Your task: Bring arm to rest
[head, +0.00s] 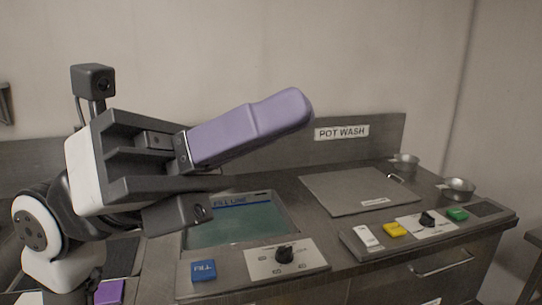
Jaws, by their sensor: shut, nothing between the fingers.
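My gripper (292,106) is at the left of the head view, raised above the wash counter. Its long purple fingers are shut together and point right and slightly up. Nothing is held between them. The dark gripper body and the white and black arm fill the left side. They hide part of the counter and of the sunken basin behind them.
The counter has a water basin (242,236) marked FILL LINE, a blue FILL button (203,271) and a black knob (284,254). A closed lid (345,191), a green button (457,214), a yellow button (394,230) and a metal bowl (459,190) are at right.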

